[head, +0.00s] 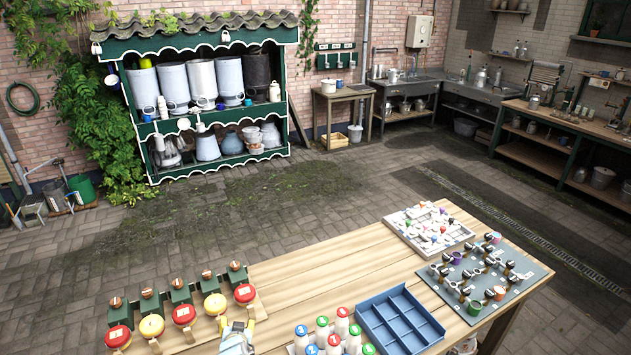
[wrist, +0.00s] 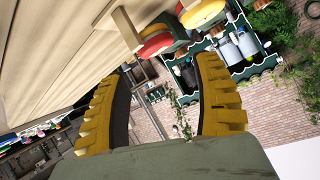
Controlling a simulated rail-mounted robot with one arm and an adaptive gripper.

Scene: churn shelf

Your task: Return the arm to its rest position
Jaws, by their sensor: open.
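My gripper (head: 237,336) shows at the bottom edge of the head view, low over the front of the wooden table, just right of the row of red and yellow round pieces. In the wrist view my gripper (wrist: 163,100) has its two yellow ridged fingers spread apart with nothing between them. Past the fingertips, a red round piece (wrist: 157,44) and a yellow one (wrist: 203,13) show near the table edge. Most of my arm is out of view.
The wooden table (head: 340,262) has bare room in its middle. A blue divided tray (head: 400,322), numbered bottles (head: 322,331), a white tray of small parts (head: 428,228) and a grey board with cups (head: 484,278) stand to the right. A green churn shelf (head: 205,95) stands behind.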

